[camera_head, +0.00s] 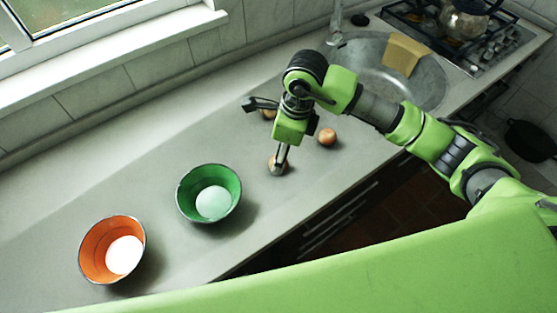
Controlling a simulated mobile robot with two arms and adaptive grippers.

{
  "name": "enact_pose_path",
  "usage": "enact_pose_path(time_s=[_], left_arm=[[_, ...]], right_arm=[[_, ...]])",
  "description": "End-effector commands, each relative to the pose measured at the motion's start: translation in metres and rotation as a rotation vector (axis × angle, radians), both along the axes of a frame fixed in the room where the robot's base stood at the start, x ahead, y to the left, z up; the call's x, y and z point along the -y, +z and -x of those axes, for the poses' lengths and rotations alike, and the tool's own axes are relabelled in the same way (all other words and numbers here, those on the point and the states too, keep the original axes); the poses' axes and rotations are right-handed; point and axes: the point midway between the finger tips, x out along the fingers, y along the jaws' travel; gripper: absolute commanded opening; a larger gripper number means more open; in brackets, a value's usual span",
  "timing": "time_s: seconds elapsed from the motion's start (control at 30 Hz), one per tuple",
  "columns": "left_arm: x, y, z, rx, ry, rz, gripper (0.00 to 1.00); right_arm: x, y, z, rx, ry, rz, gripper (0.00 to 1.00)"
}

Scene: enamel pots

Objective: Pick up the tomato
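Three small round items lie near my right gripper, which comes in from the right. An orange-brown round item (328,137), tomato-like in shape, sits on the counter to the right of the gripper. A brownish round item (277,167) is at the lower finger of my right gripper (281,160), partly covered by it. Another round item (269,114) is partly hidden behind the gripper. I cannot tell for sure which is the tomato, or whether the fingers hold the item. My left gripper is not in view.
A green pot (185,205) and an orange pot (92,265), each with a pale round thing inside, stand on the left of the counter (130,195). A sink (425,95) with a tan block (404,54) and a stove (480,40) are at the back right.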

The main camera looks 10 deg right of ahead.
Motion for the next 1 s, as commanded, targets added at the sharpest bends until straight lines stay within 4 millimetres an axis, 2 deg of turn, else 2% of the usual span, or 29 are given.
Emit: enact_pose_path(time_s=[0.03, 0.1, 0.3, 0.53, 0.57, 0.7, 1.0], left_arm=[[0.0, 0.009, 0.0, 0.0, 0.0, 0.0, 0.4], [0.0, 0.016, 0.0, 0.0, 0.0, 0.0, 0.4], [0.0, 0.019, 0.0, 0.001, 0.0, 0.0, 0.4], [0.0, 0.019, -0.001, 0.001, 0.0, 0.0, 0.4], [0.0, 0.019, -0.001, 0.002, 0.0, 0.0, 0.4], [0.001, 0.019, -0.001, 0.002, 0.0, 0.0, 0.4], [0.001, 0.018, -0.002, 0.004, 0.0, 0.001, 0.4]], right_arm=[[-0.001, -0.004, -0.001, -0.006, -0.001, 0.0, 0.52], [-0.003, -0.014, -0.004, -0.007, -0.001, 0.0, 0.52], [-0.006, -0.038, -0.007, -0.003, 0.0, -0.001, 0.52], [-0.006, -0.04, -0.008, -0.001, 0.0, 0.0, 0.52], [-0.006, -0.04, -0.008, -0.001, 0.0, 0.0, 0.47], [-0.006, -0.04, -0.008, -0.001, 0.0, 0.0, 0.1], [-0.006, -0.039, -0.008, 0.0, 0.0, -0.001, 0.1]])
